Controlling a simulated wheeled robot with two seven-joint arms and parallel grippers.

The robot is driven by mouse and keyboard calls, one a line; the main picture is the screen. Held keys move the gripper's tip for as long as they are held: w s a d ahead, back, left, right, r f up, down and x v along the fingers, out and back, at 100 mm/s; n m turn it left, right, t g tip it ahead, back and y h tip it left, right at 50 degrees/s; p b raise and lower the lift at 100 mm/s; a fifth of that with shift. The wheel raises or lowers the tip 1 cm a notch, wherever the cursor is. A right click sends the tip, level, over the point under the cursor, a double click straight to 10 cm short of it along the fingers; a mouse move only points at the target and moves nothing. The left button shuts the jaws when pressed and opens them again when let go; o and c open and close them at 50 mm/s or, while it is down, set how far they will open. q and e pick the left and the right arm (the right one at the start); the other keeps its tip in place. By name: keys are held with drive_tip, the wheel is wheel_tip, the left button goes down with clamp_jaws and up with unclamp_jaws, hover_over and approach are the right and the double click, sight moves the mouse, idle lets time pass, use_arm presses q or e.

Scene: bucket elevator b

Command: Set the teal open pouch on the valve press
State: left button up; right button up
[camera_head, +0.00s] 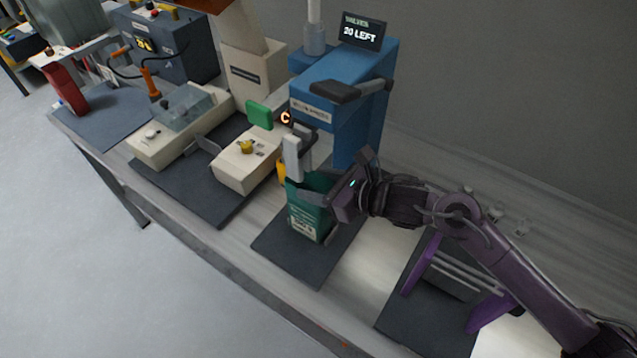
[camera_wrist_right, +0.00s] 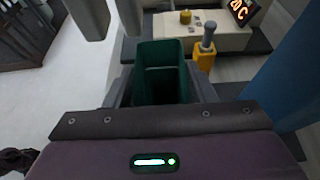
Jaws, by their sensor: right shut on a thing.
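The teal open pouch (camera_head: 308,222) stands upright in the head view, in front of the blue valve press (camera_head: 343,75), over a dark mat. My right gripper (camera_head: 318,205) is shut on the pouch from the right side. In the right wrist view the pouch (camera_wrist_right: 163,75) shows its open top between the fingers (camera_wrist_right: 160,92). The press's grey head (camera_head: 293,158) is close above the pouch's mouth. I cannot tell if the pouch's bottom touches the mat. The press display reads "20 LEFT". My left gripper is not in view.
A cream sealer-like machine (camera_head: 245,160) with a yellow knob stands left of the press. A yellow part with a grey top (camera_wrist_right: 204,52) stands close beside the pouch. A purple rack (camera_head: 455,280) is on a mat at the right. Bare bench (camera_head: 370,255) lies between.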

drive_tip(key=shift+f, duration=0.15)
drive_tip(key=o, duration=0.7)
drive_tip(key=shift+o, duration=0.2)
drive_tip(key=shift+r, duration=0.3)
drive_tip(key=b+v, duration=0.3)
drive_tip(key=v, duration=0.9)
drive_tip(key=shift+f, duration=0.15)
